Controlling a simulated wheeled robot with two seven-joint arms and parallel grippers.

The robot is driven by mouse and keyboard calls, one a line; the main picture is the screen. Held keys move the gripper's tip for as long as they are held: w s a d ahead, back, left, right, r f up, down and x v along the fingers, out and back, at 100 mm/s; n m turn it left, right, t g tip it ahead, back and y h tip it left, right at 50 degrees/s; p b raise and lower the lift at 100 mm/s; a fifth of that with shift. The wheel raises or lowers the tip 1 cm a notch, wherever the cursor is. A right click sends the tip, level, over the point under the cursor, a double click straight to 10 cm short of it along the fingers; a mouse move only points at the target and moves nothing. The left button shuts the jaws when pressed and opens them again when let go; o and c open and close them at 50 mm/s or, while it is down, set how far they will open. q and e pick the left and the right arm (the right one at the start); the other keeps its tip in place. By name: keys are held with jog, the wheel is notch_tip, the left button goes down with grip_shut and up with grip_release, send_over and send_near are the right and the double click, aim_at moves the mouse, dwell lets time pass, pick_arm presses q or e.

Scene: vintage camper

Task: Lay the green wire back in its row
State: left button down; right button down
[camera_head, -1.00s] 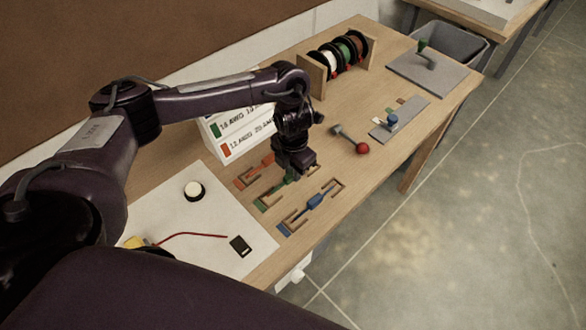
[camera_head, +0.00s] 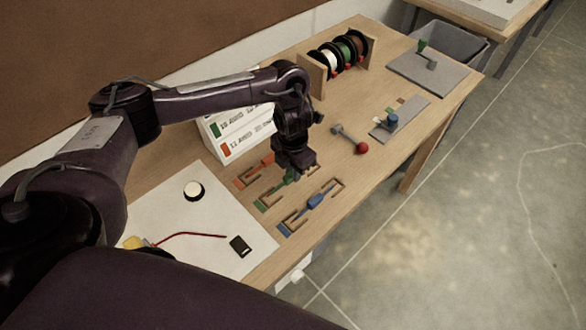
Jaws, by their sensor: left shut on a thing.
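My left gripper (camera_head: 294,168) is over the middle one of three wire rows on the wooden bench. It is shut on the green wire (camera_head: 290,176), which shows only in part under the fingers. The green row (camera_head: 262,204) has a green end mark and a bracket-shaped outline, with its far part hidden by my gripper. The wire is at or just above the row; I cannot tell whether it touches the bench. My right gripper is out of view.
An orange row (camera_head: 250,174) lies behind and a blue wire (camera_head: 315,201) lies in the front row. A lever with a red ball (camera_head: 362,149), a grey plate with a blue knob (camera_head: 392,121), a spool rack (camera_head: 312,74) and a label box (camera_head: 240,134) stand nearby. A white mat (camera_head: 205,227) is at left.

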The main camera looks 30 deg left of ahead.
pick_arm(q)
jog(key=shift+f+b, duration=0.55)
jog(key=shift+f, duration=0.15)
jog(key=c, duration=1.3)
grip_release()
jog(key=shift+r+p, duration=0.9)
jog(key=shift+r, duration=3.05)
